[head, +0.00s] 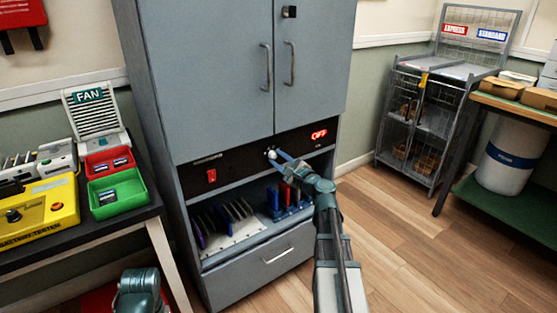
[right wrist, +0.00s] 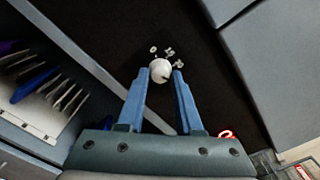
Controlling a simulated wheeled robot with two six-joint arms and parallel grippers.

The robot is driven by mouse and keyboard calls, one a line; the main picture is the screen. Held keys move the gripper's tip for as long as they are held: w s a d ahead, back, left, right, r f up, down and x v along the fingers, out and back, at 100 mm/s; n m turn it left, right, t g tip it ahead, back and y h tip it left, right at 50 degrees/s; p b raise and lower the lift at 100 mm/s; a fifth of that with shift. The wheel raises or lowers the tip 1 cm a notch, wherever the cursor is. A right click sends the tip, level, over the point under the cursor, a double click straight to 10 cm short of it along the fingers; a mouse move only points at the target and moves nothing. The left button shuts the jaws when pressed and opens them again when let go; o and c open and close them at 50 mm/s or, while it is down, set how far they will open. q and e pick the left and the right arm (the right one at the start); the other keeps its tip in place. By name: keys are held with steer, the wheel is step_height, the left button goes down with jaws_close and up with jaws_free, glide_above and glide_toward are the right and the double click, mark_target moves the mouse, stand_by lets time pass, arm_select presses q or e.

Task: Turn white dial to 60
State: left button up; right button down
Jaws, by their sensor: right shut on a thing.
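The white dial (right wrist: 161,71) sits on the black panel of the grey cabinet, with small pale markings around it. In the head view the dial (head: 272,155) shows at the tip of my right gripper (head: 280,157). In the right wrist view my right gripper (right wrist: 160,79) has its two blue fingers on either side of the dial, closed on it. The dial's setting is too small to read. My left gripper cannot be made out; only part of my left arm shows at the bottom left.
A red switch (head: 211,175) and a lit red OFF sign (head: 319,134) are on the same panel (head: 240,161). A table with a yellow device (head: 38,212) stands left. The floor (head: 400,245) at right is clear.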

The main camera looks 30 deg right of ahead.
stand_by(0.4)
steer(key=c, duration=0.6)
jaws_free()
steer(key=s+d, duration=0.1)
steer(key=s, duration=1.2)
steer(key=shift+s, duration=0.4)
